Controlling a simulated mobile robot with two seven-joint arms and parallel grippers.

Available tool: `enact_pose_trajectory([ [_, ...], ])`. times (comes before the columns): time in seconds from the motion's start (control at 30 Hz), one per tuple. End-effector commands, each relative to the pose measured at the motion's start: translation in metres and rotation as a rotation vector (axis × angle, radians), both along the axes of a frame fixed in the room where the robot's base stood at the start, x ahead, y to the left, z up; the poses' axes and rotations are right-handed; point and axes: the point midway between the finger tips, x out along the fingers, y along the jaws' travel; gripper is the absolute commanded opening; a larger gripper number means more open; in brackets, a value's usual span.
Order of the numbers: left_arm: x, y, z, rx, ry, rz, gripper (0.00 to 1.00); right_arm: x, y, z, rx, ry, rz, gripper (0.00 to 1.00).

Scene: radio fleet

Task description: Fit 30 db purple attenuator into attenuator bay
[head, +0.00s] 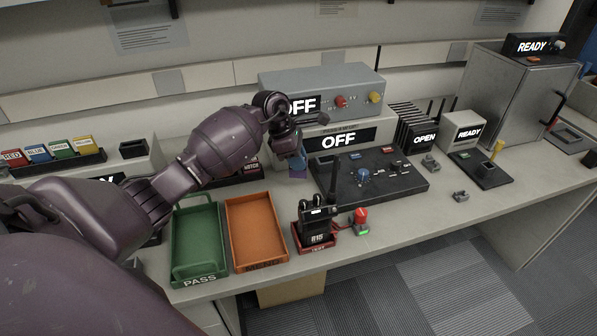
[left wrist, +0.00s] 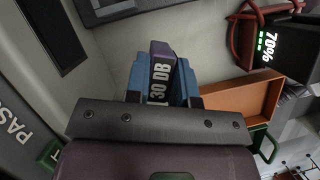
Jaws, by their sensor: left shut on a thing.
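My left gripper (head: 297,165) is shut on the purple attenuator (left wrist: 161,75); its label reads 30 DB in the left wrist view. The attenuator sits between the two blue fingertips (left wrist: 162,82). In the head view the gripper hangs in front of the grey OFF box, just left of the black control panel (head: 418,188), and the attenuator is mostly hidden by the fingers. I cannot make out which opening is the attenuator bay. My right gripper is not in view.
A green PASS tray (head: 177,240) and an orange tray (head: 230,232) lie empty at the front. A radio (head: 316,225) stands in a red holder (head: 300,243), beside a red-knobbed piece (head: 361,218). The grey OFF box (head: 365,80) stands behind. Bench right of the panel is partly clear.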

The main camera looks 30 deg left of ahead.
Motion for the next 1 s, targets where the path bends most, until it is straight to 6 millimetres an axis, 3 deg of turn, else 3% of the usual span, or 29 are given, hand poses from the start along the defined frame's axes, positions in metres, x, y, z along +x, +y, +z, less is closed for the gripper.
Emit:
enact_pose_trajectory([
  [0.37,-0.001,0.000,-0.042,-0.002,0.003,0.001,0.00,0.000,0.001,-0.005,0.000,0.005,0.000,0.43],
  [0.77,0.000,0.000,-0.046,0.001,0.002,0.000,0.00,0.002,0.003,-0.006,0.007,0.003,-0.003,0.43],
  [0.8,-0.001,0.000,-0.047,0.001,0.003,-0.001,0.24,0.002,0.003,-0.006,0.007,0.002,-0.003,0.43],
  [0.97,0.000,0.000,-0.046,0.000,0.001,0.000,0.48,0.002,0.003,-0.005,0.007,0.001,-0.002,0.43],
  [1.0,0.000,0.000,-0.046,0.000,0.001,0.000,0.48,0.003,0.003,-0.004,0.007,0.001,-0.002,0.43],
])
